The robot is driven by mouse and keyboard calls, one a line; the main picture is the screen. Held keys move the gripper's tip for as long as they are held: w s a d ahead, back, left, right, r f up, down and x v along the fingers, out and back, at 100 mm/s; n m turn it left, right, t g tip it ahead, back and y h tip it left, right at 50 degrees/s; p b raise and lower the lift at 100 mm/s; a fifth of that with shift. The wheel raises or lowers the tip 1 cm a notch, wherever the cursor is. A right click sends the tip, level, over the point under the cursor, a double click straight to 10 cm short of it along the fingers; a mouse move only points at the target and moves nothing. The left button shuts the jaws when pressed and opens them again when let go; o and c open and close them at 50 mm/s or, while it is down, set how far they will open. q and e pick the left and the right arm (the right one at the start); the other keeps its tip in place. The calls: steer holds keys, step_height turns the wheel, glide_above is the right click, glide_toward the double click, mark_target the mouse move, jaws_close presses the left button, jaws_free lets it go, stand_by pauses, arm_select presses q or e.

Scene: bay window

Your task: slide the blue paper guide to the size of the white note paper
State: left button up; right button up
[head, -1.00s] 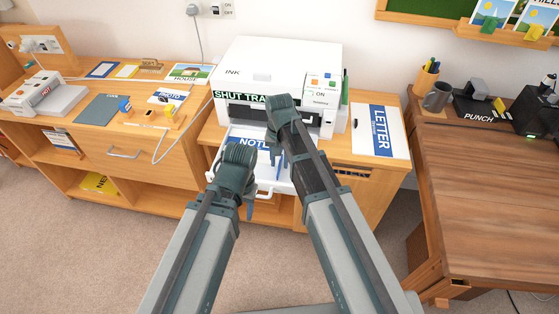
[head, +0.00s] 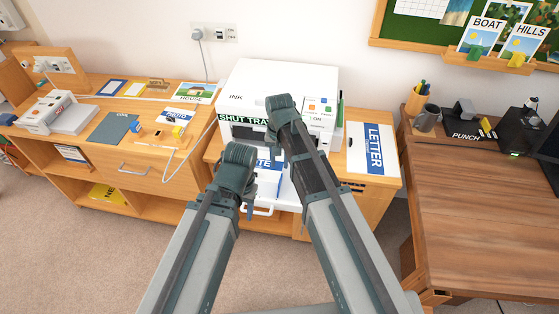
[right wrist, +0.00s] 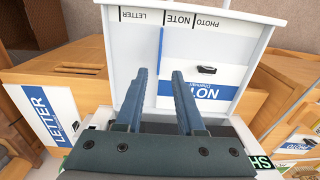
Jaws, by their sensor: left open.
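The blue paper guide (right wrist: 161,50) is a thin upright bar in the right wrist view. It stands on the open white printer tray (right wrist: 132,50), close to the left edge of the white note paper (right wrist: 222,75). I cannot tell if they touch. The paper has a blue NOTE band and also shows partly in the head view (head: 268,185). My right gripper (right wrist: 163,75) is open, its fingers apart over the tray with the guide beyond and between them. My left gripper (head: 247,203) is open by the tray's left front. The arms hide part of the tray.
The white printer (head: 275,80) stands behind the tray. Letter paper (head: 365,148) lies to its right. A cable (head: 178,165) hangs on the left near a desk (head: 150,145) with cards and small devices. A brown table (head: 470,200) stands at the right.

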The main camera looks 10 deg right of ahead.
arm_select(q)
step_height(320, 180, up, 3)
steer(key=shift+r+p, duration=0.1)
steer(key=shift+p, duration=0.9)
arm_select(e)
step_height(320, 180, up, 3)
steer(key=shift+r, duration=0.1)
